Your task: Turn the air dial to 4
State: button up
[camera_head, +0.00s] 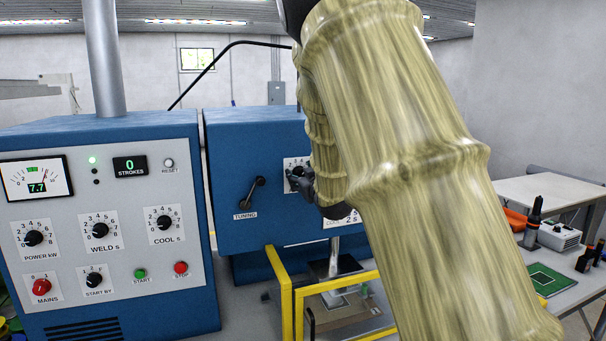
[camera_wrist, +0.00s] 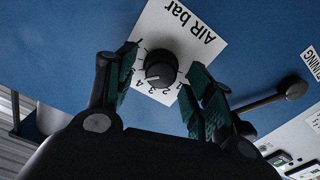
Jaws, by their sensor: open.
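The air dial (camera_wrist: 161,69) is a round black knob on a white plate marked "AIR bar" (camera_wrist: 181,22), which appears upside down in the wrist view. A white mark on the knob points to the lower left in that view; I cannot tell surely which number it meets. My gripper (camera_wrist: 163,65) is open, with one dark green finger pad on each side of the knob. A gap shows between the knob and the right finger; contact on the left is unclear. In the head view my gripper (camera_head: 303,184) is at the dial's plate (camera_head: 290,162), hiding much of it.
A black tuning lever (camera_head: 253,190) sits left of the dial on the blue housing (camera_head: 228,160); it also shows in the wrist view (camera_wrist: 290,90). A yellow guard frame (camera_head: 284,295) stands below. The control panel (camera_head: 120,240) is at the left.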

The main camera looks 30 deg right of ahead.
jog(key=c, duration=1)
jog(key=shift+f+n+b, duration=0.2)
jog(key=shift+n+b, duration=0.1)
jog(key=shift+b, duration=0.5)
jog(key=n+b, duration=0.5)
jog(key=b, duration=0.2)
jog(key=shift+r, duration=0.1)
jog(key=o, duration=1)
